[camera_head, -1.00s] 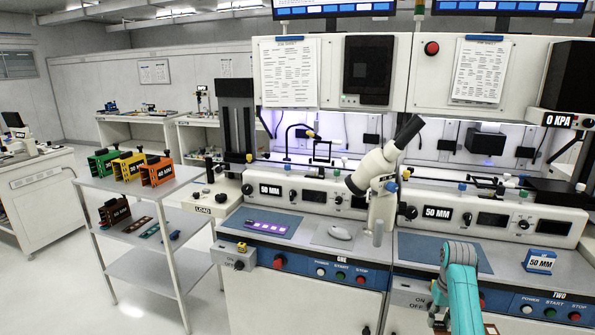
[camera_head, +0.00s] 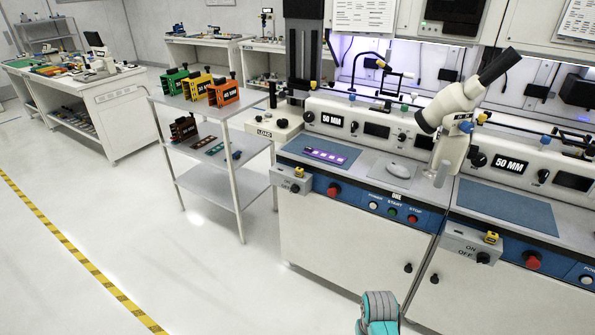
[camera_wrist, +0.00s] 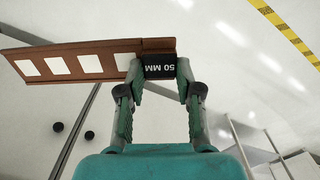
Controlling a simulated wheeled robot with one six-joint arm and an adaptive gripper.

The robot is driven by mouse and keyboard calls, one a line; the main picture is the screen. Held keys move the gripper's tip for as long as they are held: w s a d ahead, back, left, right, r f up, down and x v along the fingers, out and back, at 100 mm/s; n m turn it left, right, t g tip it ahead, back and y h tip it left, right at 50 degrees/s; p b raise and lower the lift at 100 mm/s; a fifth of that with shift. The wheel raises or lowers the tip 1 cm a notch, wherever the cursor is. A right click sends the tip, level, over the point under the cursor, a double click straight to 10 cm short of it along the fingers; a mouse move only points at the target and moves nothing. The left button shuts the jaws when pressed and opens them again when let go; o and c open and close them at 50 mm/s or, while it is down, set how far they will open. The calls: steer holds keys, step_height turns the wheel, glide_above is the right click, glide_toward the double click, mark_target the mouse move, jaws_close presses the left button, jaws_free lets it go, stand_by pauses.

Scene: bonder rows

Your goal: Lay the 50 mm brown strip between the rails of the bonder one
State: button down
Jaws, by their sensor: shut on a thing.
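My gripper (camera_wrist: 160,72) is shut on the tab of a brown strip (camera_wrist: 100,50) in the wrist view. The tab has a black label reading 50 MM. Bonder one (camera_head: 397,197) stands right of centre in the head view, with a 50 MM display (camera_head: 332,119). Its rails (camera_head: 372,103) are small and partly lost among its fittings. In the head view only part of my arm shows at the bottom; gripper and strip are out of that view.
A purple strip (camera_head: 325,155) lies on bonder one's blue mat. Bonder two (camera_head: 510,165) adjoins it on the right. A shelf cart (camera_head: 206,182) with green, yellow and orange magazines stands left. The floor (camera_head: 130,235) at front left is clear.

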steer(key=shift+s+a+f, duration=0.15)
steer(key=shift+s+a, duration=0.2)
stand_by(0.4)
